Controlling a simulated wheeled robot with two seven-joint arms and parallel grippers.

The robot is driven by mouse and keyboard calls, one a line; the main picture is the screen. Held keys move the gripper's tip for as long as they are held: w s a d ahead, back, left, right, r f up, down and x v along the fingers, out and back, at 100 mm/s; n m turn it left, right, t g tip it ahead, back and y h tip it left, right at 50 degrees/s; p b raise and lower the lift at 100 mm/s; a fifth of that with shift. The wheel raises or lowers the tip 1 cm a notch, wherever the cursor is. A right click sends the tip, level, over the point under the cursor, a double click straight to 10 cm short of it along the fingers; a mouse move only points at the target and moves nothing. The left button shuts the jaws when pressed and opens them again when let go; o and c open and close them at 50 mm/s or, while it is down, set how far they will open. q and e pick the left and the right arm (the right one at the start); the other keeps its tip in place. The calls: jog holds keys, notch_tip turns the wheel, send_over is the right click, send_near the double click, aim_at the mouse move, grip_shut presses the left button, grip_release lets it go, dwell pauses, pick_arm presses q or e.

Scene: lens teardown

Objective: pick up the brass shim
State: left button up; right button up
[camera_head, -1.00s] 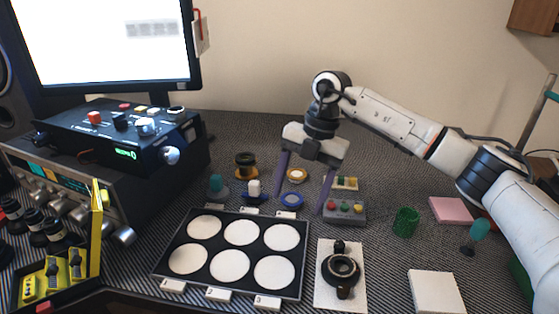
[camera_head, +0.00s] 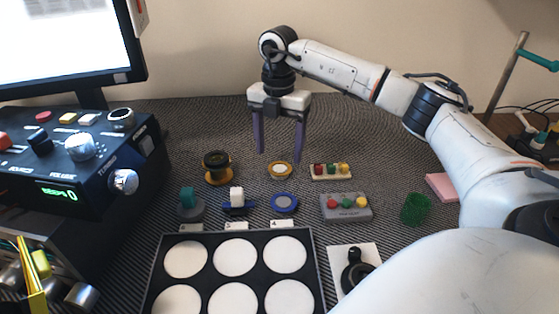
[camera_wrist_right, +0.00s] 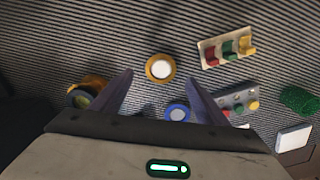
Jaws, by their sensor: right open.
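What I take to be the brass shim (camera_head: 271,170) is a small golden ring with a white centre, lying flat on the dark ribbed mat behind the blue ring. It also shows in the right wrist view (camera_wrist_right: 149,72), just beyond the line between the fingertips. My right gripper (camera_head: 280,157) is open and empty, its two purple-grey fingers pointing down above the shim. In the right wrist view the gripper (camera_wrist_right: 158,78) has its fingers spread either side of the shim, without touching it. My left gripper is not in view.
A blue ring (camera_head: 285,204) lies in front of the shim. A black and brass cylinder (camera_head: 216,163) stands left. A tray with coloured pieces (camera_head: 330,171) and a grey button box (camera_head: 346,207) are right. The black tray with white circles (camera_head: 318,262) is nearest.

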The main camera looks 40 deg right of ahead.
aim_at(280, 168)
jog(key=shift+d+f, duration=0.15)
jog(key=shift+f, duration=0.8)
jog(key=shift+d+f, duration=0.1)
jog(key=shift+f, duration=0.85)
jog(key=shift+f, duration=0.25)
jog(key=c, duration=1.1)
jog(key=shift+r, duration=0.1)
